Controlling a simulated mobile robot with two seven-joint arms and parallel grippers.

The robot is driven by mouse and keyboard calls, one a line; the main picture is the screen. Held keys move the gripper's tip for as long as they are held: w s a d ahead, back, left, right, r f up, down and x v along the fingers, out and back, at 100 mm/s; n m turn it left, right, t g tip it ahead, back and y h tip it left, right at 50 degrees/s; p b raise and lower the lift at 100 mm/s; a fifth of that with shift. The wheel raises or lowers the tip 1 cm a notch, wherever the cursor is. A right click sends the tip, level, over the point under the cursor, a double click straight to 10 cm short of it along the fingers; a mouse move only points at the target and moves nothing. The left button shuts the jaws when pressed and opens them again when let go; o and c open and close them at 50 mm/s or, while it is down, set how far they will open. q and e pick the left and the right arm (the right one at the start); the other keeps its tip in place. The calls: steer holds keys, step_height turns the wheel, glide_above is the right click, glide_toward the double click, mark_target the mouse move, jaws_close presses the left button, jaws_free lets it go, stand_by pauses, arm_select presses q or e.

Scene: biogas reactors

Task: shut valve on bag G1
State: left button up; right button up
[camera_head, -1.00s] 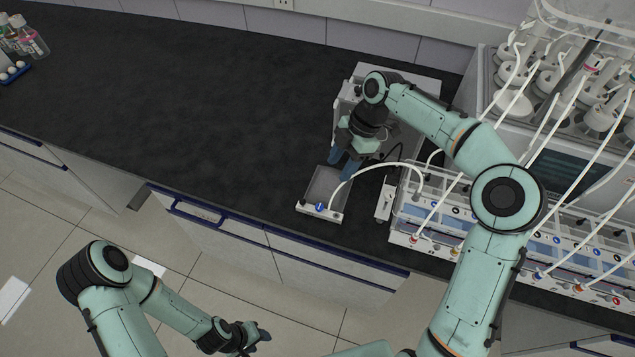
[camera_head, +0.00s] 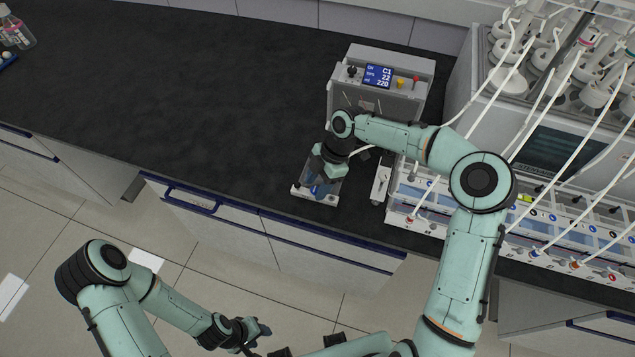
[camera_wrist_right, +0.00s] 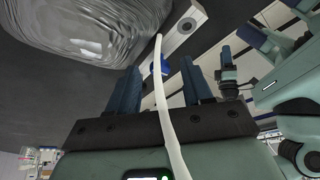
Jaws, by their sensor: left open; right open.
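The bag (camera_wrist_right: 90,25), clear and crinkled, lies at the top left of the right wrist view. A white bar (camera_wrist_right: 185,28) at its edge carries a blue valve (camera_wrist_right: 159,66); a white tube (camera_wrist_right: 163,110) runs from near it back over my gripper. My right gripper (camera_wrist_right: 160,72) is open, its two blue fingers on either side of the valve in this view; contact cannot be told. In the head view my right gripper (camera_head: 322,185) is over the small tray (camera_head: 318,198) and hides most of the bag. My left gripper (camera_head: 262,330) is open and empty, low over the floor.
A grey device with a blue screen (camera_head: 378,76) stands behind the tray. A rack with coloured valves and tubes (camera_head: 430,205) and a reactor unit (camera_head: 560,140) stand to the right.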

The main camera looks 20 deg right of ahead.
jaws_close()
arm_select(q)
steer(key=shift+f, duration=0.1)
